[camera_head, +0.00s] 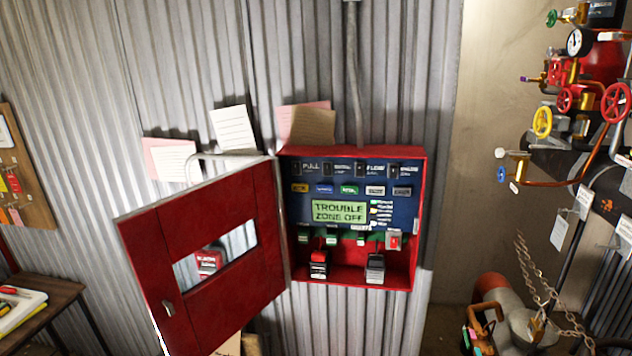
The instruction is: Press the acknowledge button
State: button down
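A red alarm panel box (422,215) hangs on the corrugated metal wall. Its red door (210,300) with a window stands open to the left. Inside is a dark blue face (300,213) with a green display (339,211) reading "TROUBLE ZONE OFF". Above the display is a row of small labelled buttons: yellow (299,188), blue (324,189), green (349,190), white (375,190) and grey (402,191). Their lettering is too small to read surely, so I cannot tell which is acknowledge. My gripper is not in view.
Papers (233,128) stick up above the panel, and a conduit (352,80) runs up from it. At right are pipes with a red handwheel (616,102), a gauge (575,41) and a chain (535,285). A wooden table (62,292) stands lower left.

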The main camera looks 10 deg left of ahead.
aim_at(295, 187)
jog(key=i, duration=1.4)
jog(key=u, duration=0.1)
